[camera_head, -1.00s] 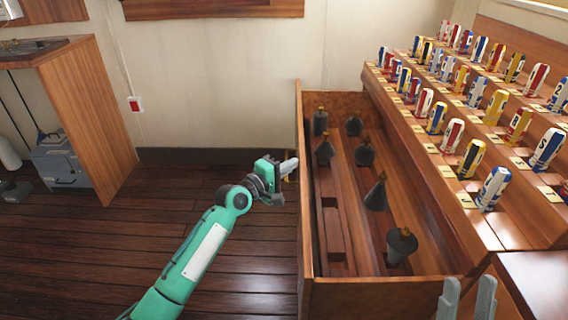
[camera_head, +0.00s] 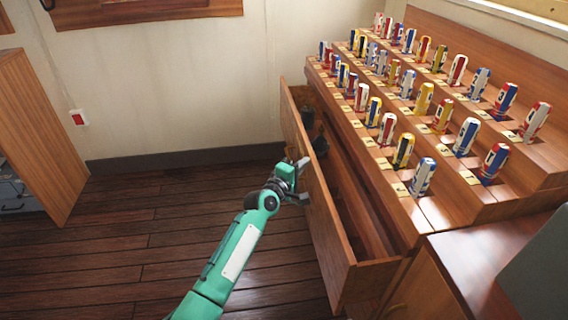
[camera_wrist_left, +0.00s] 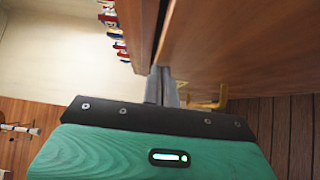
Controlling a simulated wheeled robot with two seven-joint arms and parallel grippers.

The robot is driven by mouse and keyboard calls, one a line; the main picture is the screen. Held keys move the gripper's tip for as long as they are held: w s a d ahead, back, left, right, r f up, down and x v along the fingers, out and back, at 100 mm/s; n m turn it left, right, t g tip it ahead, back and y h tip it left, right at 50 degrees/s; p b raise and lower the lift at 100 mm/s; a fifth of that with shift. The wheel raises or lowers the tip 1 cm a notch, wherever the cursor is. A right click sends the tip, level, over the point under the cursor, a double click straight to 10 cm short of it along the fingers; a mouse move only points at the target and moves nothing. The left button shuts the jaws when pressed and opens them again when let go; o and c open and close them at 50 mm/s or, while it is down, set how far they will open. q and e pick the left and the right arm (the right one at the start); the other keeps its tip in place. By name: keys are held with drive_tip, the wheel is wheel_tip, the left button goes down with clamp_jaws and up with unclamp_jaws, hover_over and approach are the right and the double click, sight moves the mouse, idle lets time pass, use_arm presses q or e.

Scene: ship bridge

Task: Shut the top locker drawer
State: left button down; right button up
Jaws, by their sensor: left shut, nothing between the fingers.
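The top locker drawer (camera_head: 322,205) is partly open, its wooden front standing out from the cabinet below the stepped flag rack. Dark weights (camera_head: 320,146) show inside at the far end; the rest of the inside is largely hidden by the front and the rack. My left gripper (camera_head: 303,168) is shut and empty at the outer face of the drawer front. In the left wrist view its fingers (camera_wrist_left: 162,86) lie together close to the wooden panel (camera_wrist_left: 240,50), beside a brass handle (camera_wrist_left: 217,98). Whether they touch the panel I cannot tell.
Rows of coloured rolled flags (camera_head: 423,98) stand in the stepped rack (camera_head: 440,205) above the drawer. A wooden top (camera_head: 490,260) is at the lower right. The dark plank floor (camera_head: 130,250) left of the drawer is clear. A wooden desk (camera_head: 40,130) stands at the far left.

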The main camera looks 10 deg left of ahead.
use_arm(q)
drive_tip(key=w+d, duration=0.2)
drive_tip(key=d, duration=0.5)
drive_tip(key=shift+d, duration=0.15)
idle(0.4)
